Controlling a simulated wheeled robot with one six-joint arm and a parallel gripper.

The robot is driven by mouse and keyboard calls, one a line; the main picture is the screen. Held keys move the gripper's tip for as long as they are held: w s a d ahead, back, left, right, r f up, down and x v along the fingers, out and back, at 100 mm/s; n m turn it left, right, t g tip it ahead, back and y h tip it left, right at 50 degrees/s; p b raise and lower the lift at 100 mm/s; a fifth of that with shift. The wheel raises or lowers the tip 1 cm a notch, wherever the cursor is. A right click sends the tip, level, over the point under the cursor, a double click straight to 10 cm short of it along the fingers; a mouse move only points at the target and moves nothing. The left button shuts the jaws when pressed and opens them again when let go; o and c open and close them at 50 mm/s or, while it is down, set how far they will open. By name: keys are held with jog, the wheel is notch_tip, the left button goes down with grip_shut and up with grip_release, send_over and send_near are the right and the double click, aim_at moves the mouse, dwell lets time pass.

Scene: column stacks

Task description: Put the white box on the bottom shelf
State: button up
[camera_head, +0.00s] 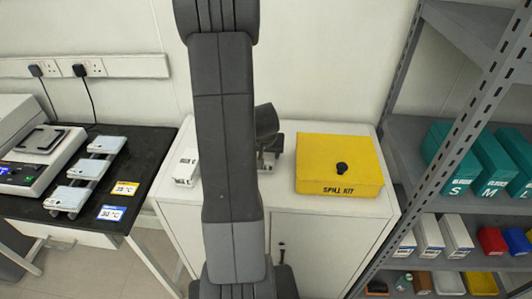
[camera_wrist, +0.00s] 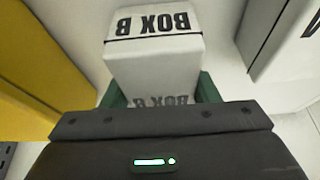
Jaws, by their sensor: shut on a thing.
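A white box marked BOX B (camera_wrist: 155,65) is between the green fingers of my gripper (camera_wrist: 158,92) in the wrist view. The gripper is shut on it. A second white box (camera_head: 187,167) stands on the cabinet's left part; a white box with a partly cut-off letter shows at the right of the wrist view (camera_wrist: 285,45). The grey metal shelf rack (camera_head: 440,150) is at the right. Its lowest visible shelf (camera_head: 402,293) holds small items and is cut off by the frame.
A yellow spill kit (camera_head: 338,165) is on the cabinet (camera_head: 305,222), right of my arm. Green S and M boxes (camera_head: 455,160), white boxes (camera_head: 430,235) and coloured bins (camera_head: 492,240) fill rack shelves. A rack post (camera_head: 430,145) fronts them. A black table (camera_head: 120,190) holds instruments at left.

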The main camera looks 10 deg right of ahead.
jog(key=shift+f, duration=0.2)
jog(key=o, duration=1.2)
jog(key=shift+c, duration=0.2)
jog(key=shift+r, duration=0.2)
